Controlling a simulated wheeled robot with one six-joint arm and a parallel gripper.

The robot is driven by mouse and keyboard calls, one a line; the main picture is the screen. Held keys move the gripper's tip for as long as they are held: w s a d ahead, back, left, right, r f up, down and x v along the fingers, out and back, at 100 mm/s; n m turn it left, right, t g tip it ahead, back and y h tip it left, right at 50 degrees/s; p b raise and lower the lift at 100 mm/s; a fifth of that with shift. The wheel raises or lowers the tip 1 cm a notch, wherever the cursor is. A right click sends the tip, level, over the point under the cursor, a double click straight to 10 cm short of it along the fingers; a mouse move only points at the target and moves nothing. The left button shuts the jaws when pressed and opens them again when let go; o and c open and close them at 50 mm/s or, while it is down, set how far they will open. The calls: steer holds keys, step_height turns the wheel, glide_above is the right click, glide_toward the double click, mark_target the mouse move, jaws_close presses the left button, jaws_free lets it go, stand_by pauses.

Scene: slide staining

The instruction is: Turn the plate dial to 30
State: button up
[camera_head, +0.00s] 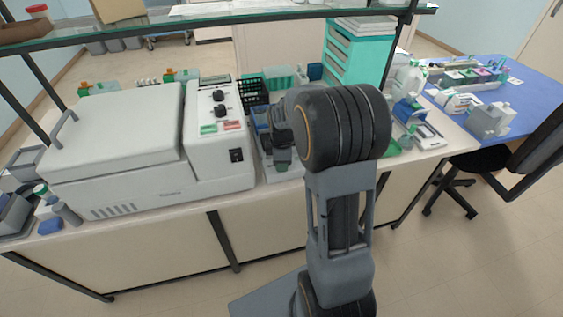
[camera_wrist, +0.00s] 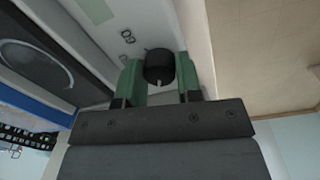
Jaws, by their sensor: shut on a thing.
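The plate dial (camera_wrist: 159,62) is a round black knob with a small pale mark on its rim, pointing toward the bottom of the wrist view. It sits on a light grey device panel (camera_wrist: 108,42). My gripper (camera_wrist: 160,70) has its two green fingers on either side of the knob, shut on it. I cannot read a scale or number around the dial. In the head view, my arm hides the dial, and my gripper (camera_head: 281,152) shows only partly, over a pale device on the bench.
A large white machine (camera_head: 130,150) with two black knobs (camera_head: 220,103) stands left of my arm. A black rack (camera_head: 254,91) and a teal drawer unit (camera_head: 352,58) stand behind. A dark plate with a ring (camera_wrist: 35,60) lies beside the panel. A glass shelf (camera_head: 240,17) spans above.

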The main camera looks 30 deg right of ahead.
stand_by(0.4)
steer(key=o, duration=0.9)
steer(key=shift+o, duration=0.2)
steer(key=shift+r, duration=0.1)
step_height(320, 180, up, 14)
steer(key=shift+s+a, duration=0.15)
steer(key=shift+s, duration=0.2)
steer(key=s+a+f+m+t, duration=0.1)
steer(key=s+a+m, duration=0.3)
steer(key=s+m, duration=0.2)
steer(key=s+a+f+m+t, duration=0.2)
steer(key=s+a+m, duration=0.3)
steer(key=s+m, duration=0.2)
steer(key=shift+s+f, duration=0.2)
steer(key=shift+s, duration=0.95)
